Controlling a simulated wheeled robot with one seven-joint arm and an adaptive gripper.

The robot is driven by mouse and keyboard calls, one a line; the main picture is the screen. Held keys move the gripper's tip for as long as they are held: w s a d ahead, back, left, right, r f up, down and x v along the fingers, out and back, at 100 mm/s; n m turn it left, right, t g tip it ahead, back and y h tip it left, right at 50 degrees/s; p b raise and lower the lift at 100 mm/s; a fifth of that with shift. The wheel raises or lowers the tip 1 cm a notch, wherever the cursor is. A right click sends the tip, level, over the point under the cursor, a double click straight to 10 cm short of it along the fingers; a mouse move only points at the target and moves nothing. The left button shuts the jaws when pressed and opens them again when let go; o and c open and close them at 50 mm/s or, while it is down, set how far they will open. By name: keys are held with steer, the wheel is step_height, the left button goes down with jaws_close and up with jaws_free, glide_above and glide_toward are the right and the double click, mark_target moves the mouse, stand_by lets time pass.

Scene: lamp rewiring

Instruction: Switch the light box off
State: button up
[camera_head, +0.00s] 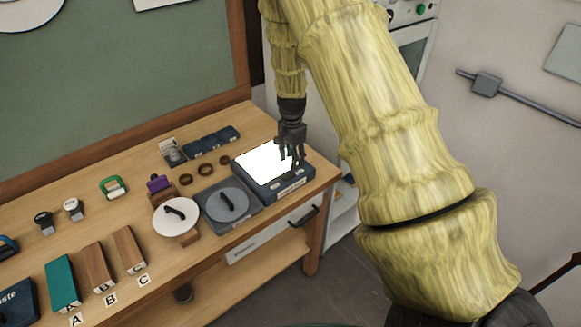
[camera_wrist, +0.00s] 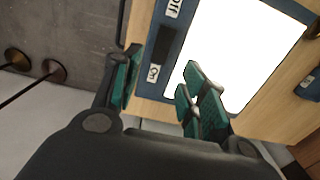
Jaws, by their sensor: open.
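The light box (camera_head: 266,187) sits at the right end of the wooden bench, and its panel (camera_head: 256,161) glows bright white. In the wrist view its blue frame (camera_wrist: 146,92) carries an "Off" label (camera_wrist: 174,8) and an "On" label (camera_wrist: 153,74). A dark part (camera_wrist: 161,46) lies between the labels; it may be the switch, but I cannot tell its position. My gripper (camera_head: 292,163) points down over the right part of the light box. In the wrist view its green-padded fingers (camera_wrist: 160,85) are apart and empty, on either side of the "On" label. Contact is unclear.
A grey tray with a round disc (camera_head: 228,203) stands left of the light box, with a white disc (camera_head: 175,215) beyond it. Small rings (camera_head: 204,169) and dark blue boxes (camera_head: 213,139) lie behind. A drawer handle (camera_head: 304,217) juts from the bench front.

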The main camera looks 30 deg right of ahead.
mark_target(291, 173)
steer(key=shift+f+p, duration=1.1)
steer(key=shift+f, duration=1.8)
